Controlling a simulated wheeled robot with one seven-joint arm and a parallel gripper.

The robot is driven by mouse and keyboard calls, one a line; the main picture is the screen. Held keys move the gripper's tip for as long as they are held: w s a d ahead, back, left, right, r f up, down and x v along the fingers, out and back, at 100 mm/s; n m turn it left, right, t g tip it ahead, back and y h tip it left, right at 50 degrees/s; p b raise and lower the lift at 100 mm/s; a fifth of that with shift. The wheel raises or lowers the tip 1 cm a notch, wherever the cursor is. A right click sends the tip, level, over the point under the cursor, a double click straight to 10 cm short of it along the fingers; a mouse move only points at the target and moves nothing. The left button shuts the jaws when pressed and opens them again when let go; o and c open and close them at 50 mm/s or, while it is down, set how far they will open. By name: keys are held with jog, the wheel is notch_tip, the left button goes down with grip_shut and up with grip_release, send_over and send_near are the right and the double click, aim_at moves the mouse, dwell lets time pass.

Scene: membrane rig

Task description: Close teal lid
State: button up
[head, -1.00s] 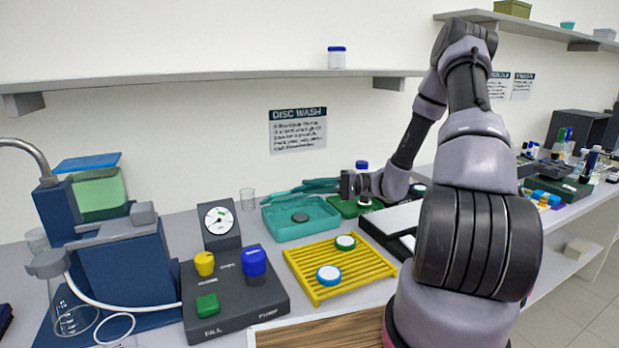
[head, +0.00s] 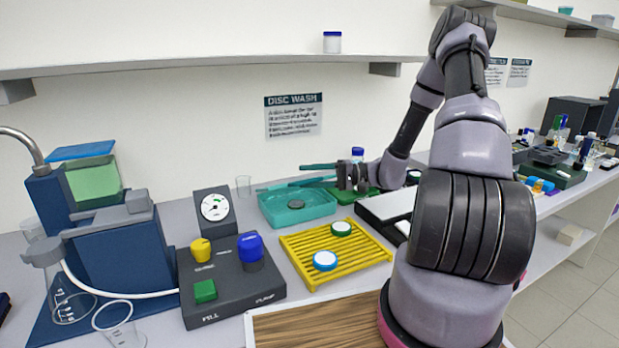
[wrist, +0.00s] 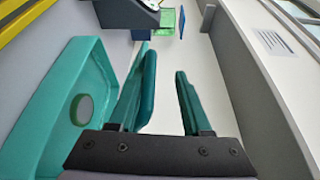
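A teal tray (head: 325,205) sits on the bench with its top open and a dark grey disc (head: 296,204) inside. The tray also shows at the left of the wrist view (wrist: 18,140). My gripper (head: 310,174) is behind the tray's back edge, fingers pointing left. In the wrist view its dark teal fingers (wrist: 160,62) are apart. In the head view lid and fingers overlap.
A yellow rack (head: 300,268) with two capped discs stands in front of the tray. A gauge (head: 215,207) and control box (head: 230,285) are to the left. A shelf (head: 200,68) runs above.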

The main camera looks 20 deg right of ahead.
jog(key=v, duration=1)
jog(key=shift+d, duration=0.4)
jog(key=shift+s, duration=0.15)
jog(key=s+r, duration=0.3)
jog(key=r, duration=1.1)
dwell(0.9)
jog(key=shift+s, duration=0.15)
jog(key=shift+a, duration=0.1)
